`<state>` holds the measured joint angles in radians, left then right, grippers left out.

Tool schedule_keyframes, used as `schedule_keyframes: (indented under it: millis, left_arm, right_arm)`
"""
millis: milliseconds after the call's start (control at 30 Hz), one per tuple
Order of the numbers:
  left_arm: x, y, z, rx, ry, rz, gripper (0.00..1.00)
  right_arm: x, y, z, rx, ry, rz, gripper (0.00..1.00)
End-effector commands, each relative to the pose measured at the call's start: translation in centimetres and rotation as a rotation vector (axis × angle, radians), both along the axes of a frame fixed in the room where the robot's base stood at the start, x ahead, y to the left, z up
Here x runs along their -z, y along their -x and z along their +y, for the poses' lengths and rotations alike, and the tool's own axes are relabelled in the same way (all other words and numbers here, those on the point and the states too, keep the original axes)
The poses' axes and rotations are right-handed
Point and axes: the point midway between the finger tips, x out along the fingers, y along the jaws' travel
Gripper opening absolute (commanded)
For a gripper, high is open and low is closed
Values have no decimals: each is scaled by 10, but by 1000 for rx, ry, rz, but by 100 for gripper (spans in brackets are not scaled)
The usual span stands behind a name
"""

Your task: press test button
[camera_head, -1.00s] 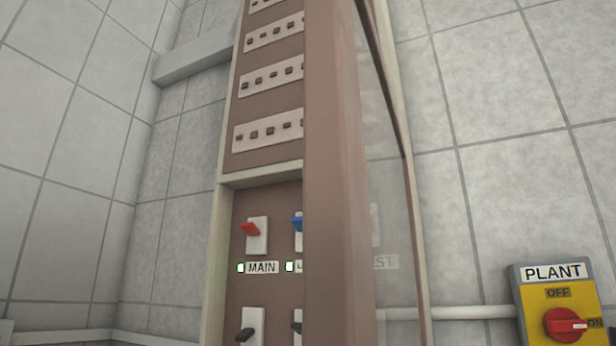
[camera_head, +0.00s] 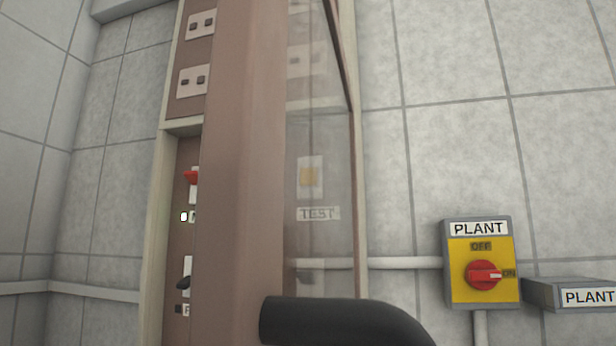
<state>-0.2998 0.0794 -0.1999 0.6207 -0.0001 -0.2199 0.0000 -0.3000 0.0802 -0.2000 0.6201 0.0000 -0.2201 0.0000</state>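The test button is a yellow-orange square (camera_head: 308,176) on a pale plate. It shows dimly behind the clear pane (camera_head: 330,130) of the cabinet's brown-framed door, and the TEST label (camera_head: 318,213) is just below it. The door's thick brown upright (camera_head: 240,180) stands in front of much of the cabinet, hiding the middle of the panel. Neither of my grippers can be made out in the view.
A black curved tube (camera_head: 340,322) crosses the bottom middle; I cannot tell what it belongs to. Left of the upright are a red switch (camera_head: 190,176) and a black switch (camera_head: 184,284). At right, a yellow PLANT switch box (camera_head: 482,265) and another PLANT-labelled box (camera_head: 570,295) stand out.

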Motion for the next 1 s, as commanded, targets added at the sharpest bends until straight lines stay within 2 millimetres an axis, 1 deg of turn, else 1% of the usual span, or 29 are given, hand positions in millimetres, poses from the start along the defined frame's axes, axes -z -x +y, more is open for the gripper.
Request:
schedule_keyframes:
  millis: [33, 100, 133, 1000]
  left_arm:
    - [0, 0, 0, 0, 0, 0, 0]
    - [0, 0, 0, 0, 0, 0, 0]
    - [0, 0, 0, 0, 0, 0, 0]
    - [0, 1, 0, 0, 0, 2, 0]
  right_arm:
    - [0, 0, 0, 0, 0, 0, 13]
    - [0, 0, 0, 0, 0, 0, 2]
    - [0, 0, 0, 0, 0, 0, 0]
    - [0, 0, 0, 0, 0, 0, 0]
